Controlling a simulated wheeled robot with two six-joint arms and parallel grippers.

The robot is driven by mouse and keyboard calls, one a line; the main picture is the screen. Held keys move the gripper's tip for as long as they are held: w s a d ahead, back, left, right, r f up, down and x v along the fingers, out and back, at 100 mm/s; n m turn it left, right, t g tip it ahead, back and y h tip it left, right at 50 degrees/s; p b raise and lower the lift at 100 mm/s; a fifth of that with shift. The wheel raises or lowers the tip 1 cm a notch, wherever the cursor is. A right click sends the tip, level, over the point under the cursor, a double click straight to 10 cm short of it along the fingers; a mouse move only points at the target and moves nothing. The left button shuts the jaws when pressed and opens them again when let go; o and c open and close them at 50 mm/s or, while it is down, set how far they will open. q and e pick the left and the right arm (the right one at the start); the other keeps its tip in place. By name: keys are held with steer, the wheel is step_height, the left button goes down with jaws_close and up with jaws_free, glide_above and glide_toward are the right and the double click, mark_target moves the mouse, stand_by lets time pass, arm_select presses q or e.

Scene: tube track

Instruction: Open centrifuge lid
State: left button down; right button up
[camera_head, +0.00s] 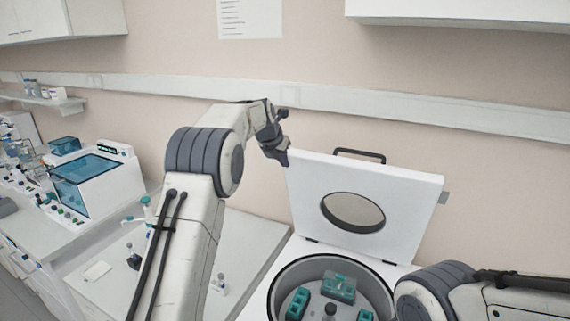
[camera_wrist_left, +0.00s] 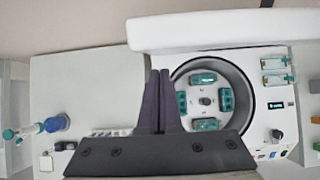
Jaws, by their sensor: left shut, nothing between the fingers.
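The centrifuge lid (camera_head: 388,212) is a white panel with a round window and a dark handle (camera_head: 360,155) on its top edge. It stands raised, tilted up at the back of the centrifuge (camera_head: 262,302). The open bowl (camera_head: 290,275) below holds several teal tube holders, which also show in the left wrist view (camera_wrist_left: 203,77). My left gripper (camera_head: 284,159) is shut and empty, close to the lid's upper left corner; I cannot tell if it touches. In the left wrist view its dark fingers (camera_wrist_left: 160,100) are together. My right arm shows at the lower right, its gripper out of view.
A white device with a blue window (camera_head: 88,180) stands on the left bench. Pipettes and small bottles (camera_head: 134,257) stand on the bench left of the centrifuge. A wall rail (camera_head: 330,98) runs behind, and cabinets hang above.

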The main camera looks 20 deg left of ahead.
arm_select(q)
steer(key=shift+r, duration=0.1)
steer(key=d+b+v, duration=0.1)
steer(key=b+v, duration=0.3)
steer(key=v, duration=0.6)
steer(key=s+d+f+m+g+h+b, duration=0.15)
steer(key=s+d+f+m+b, duration=0.25)
steer(key=s+d+f+m, duration=0.6)
steer(key=s+d+f+m+g+b, duration=0.35)
steer(key=s+d+f+m, duration=0.55)
steer(key=s+m, duration=0.35)
steer(key=s+f+m+g+y+b, duration=0.1)
steer(key=s+f+m+b, duration=0.2)
steer(key=s+f+m, duration=0.4)
steer(key=s+f+m+g+b, duration=0.1)
steer(key=s+f+m+b, duration=0.2)
steer(key=s+f+m, duration=0.5)
steer(key=s+m, duration=0.4)
steer(key=s, duration=0.5)
steer(key=shift+a+y, duration=0.25)
steer(key=shift+y, duration=0.1)
steer(key=shift+s+f, duration=0.1)
steer(key=shift+s, duration=0.05)
